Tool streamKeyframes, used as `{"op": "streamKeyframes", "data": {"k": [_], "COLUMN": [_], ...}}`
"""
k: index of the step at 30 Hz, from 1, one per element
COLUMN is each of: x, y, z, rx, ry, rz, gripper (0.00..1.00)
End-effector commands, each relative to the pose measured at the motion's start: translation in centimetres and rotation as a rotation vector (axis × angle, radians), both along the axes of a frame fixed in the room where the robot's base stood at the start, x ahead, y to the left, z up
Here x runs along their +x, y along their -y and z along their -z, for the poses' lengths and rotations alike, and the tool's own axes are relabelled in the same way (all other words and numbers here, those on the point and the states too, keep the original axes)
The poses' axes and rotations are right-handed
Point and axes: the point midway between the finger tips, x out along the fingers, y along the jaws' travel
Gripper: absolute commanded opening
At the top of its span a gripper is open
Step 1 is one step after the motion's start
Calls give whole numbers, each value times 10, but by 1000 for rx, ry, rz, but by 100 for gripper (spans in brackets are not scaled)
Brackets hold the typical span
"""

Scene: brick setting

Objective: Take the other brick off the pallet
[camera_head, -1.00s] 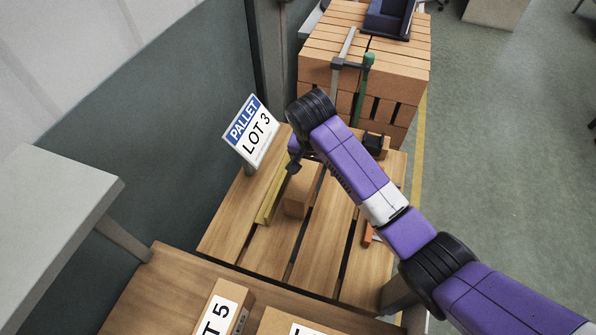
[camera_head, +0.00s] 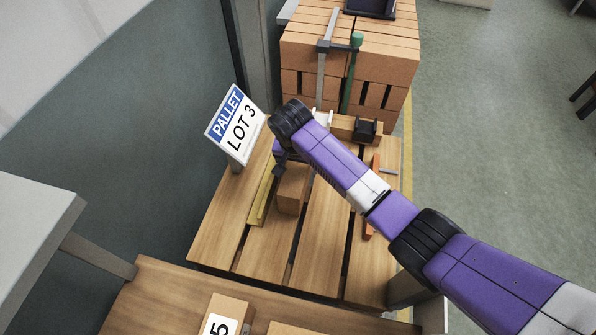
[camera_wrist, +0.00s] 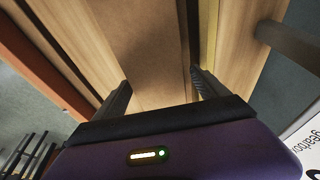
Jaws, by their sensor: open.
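The brick (camera_head: 292,189), a plain brown block, lies on the slatted wooden pallet (camera_head: 268,255) beside a yellow strip (camera_head: 262,194). My gripper (camera_head: 281,166) is at the far end of the brick, partly hidden by my arm. In the wrist view my gripper (camera_wrist: 161,82) is open, and the brown brick face (camera_wrist: 150,45) fills the space between and beyond the fingers. Nothing is clamped. I cannot tell how far the fingertips are above the brick or whether they touch it.
A sign reading PALLET LOT 3 (camera_head: 236,125) stands at the pallet's left edge. A brick stack (camera_head: 390,65) with a green-handled tool (camera_head: 355,60) stands behind. An orange bar (camera_head: 372,190) lies at right. A labelled box (camera_head: 228,312) is on the near table.

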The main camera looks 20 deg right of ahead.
Motion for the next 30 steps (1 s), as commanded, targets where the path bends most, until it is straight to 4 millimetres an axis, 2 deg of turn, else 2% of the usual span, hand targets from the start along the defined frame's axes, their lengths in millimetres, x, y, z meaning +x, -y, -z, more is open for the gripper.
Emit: {"op": "streamKeyframes", "data": {"k": [5,13,26,30], "x": [4,5,4,6], "y": [3,3,3,4], "z": [18,20,20,17], "rx": [-1,0,0,-1], "ry": [-1,1,0,6], "rz": [-1,0,0,-1], "gripper": [84,84,0,0]}}
